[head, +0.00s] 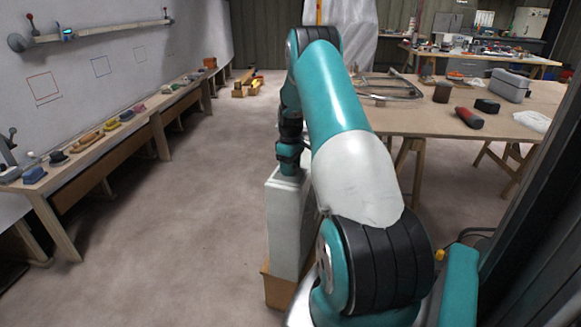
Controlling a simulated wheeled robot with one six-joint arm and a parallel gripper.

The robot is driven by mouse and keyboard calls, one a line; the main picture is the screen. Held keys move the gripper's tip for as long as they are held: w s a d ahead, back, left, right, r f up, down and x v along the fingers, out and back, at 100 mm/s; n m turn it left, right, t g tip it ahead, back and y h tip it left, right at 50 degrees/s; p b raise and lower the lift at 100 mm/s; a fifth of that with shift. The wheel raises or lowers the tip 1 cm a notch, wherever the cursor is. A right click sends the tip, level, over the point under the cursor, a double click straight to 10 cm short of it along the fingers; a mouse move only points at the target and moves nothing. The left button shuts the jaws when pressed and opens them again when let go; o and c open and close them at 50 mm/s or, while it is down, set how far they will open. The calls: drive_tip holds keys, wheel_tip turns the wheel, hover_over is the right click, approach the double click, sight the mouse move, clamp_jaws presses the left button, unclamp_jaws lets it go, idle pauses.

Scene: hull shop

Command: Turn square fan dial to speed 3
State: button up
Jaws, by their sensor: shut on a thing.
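The square fan (284,226) is a white, slim upright box, seen from its narrow side. My gripper (289,172) points down at the top of the fan and is shut on the dial there. The dial itself is hidden by the gripper, so its speed setting cannot be read. My arm covers the fan's right side and most of its face.
The fan stands on a wooden block (279,289). A long bench (118,132) with several small tools runs along the left wall. A wooden table (405,122) with tools and boxes is at the right. The floor (190,210) left of the fan is clear.

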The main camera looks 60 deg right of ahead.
drive_tip(key=m+p, duration=0.1)
drive_tip(key=m, duration=0.5)
drive_tip(key=shift+p, duration=0.35)
drive_tip(key=m+p, duration=0.1)
drive_tip(key=m, duration=1)
drive_tip(key=shift+d, duration=0.1)
drive_tip(key=m, duration=0.3)
drive_tip(key=shift+m+p, duration=0.3)
drive_tip(key=shift+p, duration=0.1)
drive_tip(key=m, duration=0.6)
drive_tip(key=shift+s, duration=0.1)
drive_tip(key=o, duration=0.9)
drive_tip(key=shift+s+d+m, duration=0.1)
drive_tip(key=shift+m, duration=0.2)
